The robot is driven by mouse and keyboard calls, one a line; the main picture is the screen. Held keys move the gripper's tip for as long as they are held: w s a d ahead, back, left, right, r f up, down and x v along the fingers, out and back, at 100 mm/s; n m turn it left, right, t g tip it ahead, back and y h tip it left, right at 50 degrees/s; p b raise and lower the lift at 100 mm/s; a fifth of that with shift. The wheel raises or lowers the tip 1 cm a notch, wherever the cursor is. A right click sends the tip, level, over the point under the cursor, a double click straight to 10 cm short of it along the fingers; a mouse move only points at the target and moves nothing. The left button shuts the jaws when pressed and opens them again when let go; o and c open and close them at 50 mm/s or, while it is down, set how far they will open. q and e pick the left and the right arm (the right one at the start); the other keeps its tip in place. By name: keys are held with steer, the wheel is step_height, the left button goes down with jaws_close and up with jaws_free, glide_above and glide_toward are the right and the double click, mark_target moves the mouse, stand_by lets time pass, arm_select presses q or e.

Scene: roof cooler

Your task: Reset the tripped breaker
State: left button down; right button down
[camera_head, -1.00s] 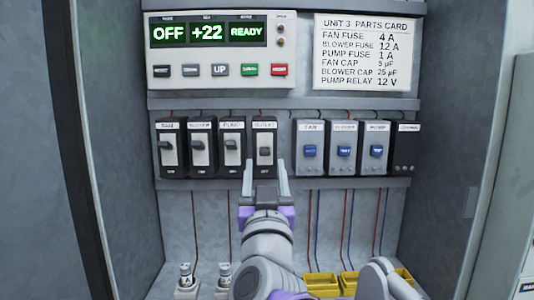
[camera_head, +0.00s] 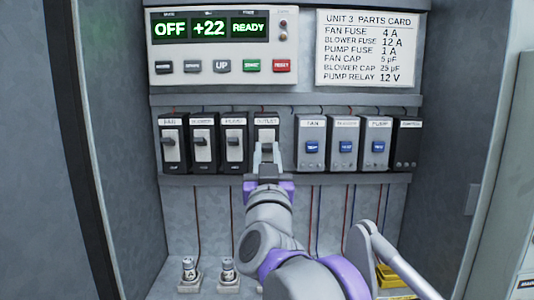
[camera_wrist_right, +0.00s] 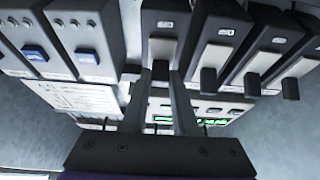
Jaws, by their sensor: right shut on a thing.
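A row of black breakers with pale faces and dark toggles hangs on the upper rail. They are labelled fan (camera_head: 171,152), blower (camera_head: 202,152), pump (camera_head: 234,154) and outlet (camera_head: 266,131). The fan, blower and pump toggles sit at about the same height. My right gripper (camera_head: 268,152) reaches up from below and is shut on the outlet breaker's toggle, with one finger on each side. In the right wrist view the dark toggle (camera_wrist_right: 160,70) shows between the fingers. The fingers partly hide it in the head view. My left gripper is not in view.
Grey relays with blue parts (camera_head: 344,147) stand just right of the gripper. A control panel (camera_head: 221,78) above reads OFF, +22 and READY. A parts card (camera_head: 366,50) is at upper right. Fuses (camera_head: 188,270) and yellow holders (camera_head: 390,277) are below. Cabinet walls close both sides.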

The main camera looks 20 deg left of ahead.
steer(key=t, duration=0.1)
steer(key=f+t+y+p, duration=0.1)
steer(key=t, duration=0.1)
steer(key=f+t, duration=0.1)
steer(key=shift+w+a+t, duration=0.1)
steer(key=shift+w+t, duration=0.25)
steer(key=shift+t, duration=0.05)
steer(key=shift+f, duration=0.1)
steer(key=c, duration=0.7)
jaws_free()
steer(key=b+v, duration=0.2)
steer(key=v, duration=0.8)
steer(key=shift+s+f, duration=0.25)
steer(key=shift+f, duration=0.05)
